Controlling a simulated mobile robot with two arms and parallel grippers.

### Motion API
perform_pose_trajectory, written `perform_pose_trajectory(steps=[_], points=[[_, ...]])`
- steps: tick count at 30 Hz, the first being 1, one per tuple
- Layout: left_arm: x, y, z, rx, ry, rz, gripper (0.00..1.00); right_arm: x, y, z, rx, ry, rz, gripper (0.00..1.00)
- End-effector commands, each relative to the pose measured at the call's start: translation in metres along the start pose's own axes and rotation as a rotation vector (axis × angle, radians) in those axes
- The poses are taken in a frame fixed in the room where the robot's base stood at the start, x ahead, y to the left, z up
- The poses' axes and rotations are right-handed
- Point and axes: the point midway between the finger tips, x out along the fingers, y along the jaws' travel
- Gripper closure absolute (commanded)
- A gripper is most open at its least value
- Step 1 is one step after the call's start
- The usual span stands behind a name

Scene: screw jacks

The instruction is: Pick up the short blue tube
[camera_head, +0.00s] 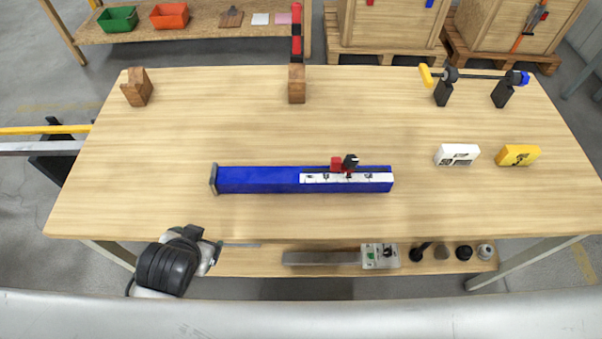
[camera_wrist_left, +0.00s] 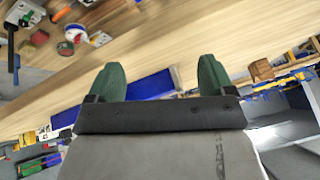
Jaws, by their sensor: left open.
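A blue square tube (camera_head: 255,180) lies lengthwise across the middle of the table, with a grey plate at its left end. A white marked strip (camera_head: 345,178) runs along its right part, and a small red and black piece (camera_head: 343,163) sits at its far edge. My left arm shows at the front left of the table, short of the tube. In the left wrist view my left gripper (camera_wrist_left: 160,78) has its two green fingers apart with nothing held. Part of the blue tube (camera_wrist_left: 152,86) shows beyond and between them. My right gripper is not in view.
Wooden blocks stand at the table's back left (camera_head: 137,87) and back middle (camera_head: 297,84), the latter under a red bar. A rod with a yellow handle (camera_head: 426,75) rests on black stands at back right. White (camera_head: 457,154) and yellow (camera_head: 518,155) pieces lie right. Table space left of the tube is clear.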

Motion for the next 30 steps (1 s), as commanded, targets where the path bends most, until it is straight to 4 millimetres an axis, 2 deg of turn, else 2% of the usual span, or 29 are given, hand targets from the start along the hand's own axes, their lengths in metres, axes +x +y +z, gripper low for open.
perform_pose_trajectory(steps=[1,3,7,11,14,17,18,21,24,27,28,30], points=[[-0.011,-0.011,-0.026,0.048,0.086,-0.050,0.17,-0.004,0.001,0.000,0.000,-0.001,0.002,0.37],[-0.018,-0.022,-0.057,0.130,0.210,-0.130,0.17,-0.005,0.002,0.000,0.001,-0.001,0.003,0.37],[-0.027,-0.035,-0.108,0.284,0.413,-0.265,0.17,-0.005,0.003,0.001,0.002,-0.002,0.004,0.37],[-0.042,-0.040,-0.159,0.473,0.626,-0.411,0.17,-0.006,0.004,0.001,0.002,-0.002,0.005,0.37],[-0.058,-0.035,-0.201,0.669,0.816,-0.548,0.17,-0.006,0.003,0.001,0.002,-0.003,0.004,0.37],[-0.081,-0.017,-0.243,0.940,1.043,-0.713,0.17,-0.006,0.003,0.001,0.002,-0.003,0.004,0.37],[-0.090,-0.005,-0.256,1.069,1.138,-0.783,0.17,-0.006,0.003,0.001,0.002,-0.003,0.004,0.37],[-0.106,0.029,-0.277,1.418,1.359,-0.943,0.17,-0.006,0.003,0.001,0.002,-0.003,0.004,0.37],[-0.106,0.064,-0.278,1.802,1.553,-1.064,0.17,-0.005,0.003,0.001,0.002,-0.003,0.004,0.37],[-0.087,0.087,-0.264,2.227,1.708,-1.118,0.17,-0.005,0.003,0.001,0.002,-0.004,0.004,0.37],[-0.078,0.090,-0.259,-2.362,-1.744,1.117,0.17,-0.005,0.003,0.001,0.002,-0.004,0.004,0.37],[-0.053,0.089,-0.243,-2.260,-1.523,0.899,0.17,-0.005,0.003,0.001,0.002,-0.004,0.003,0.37]])
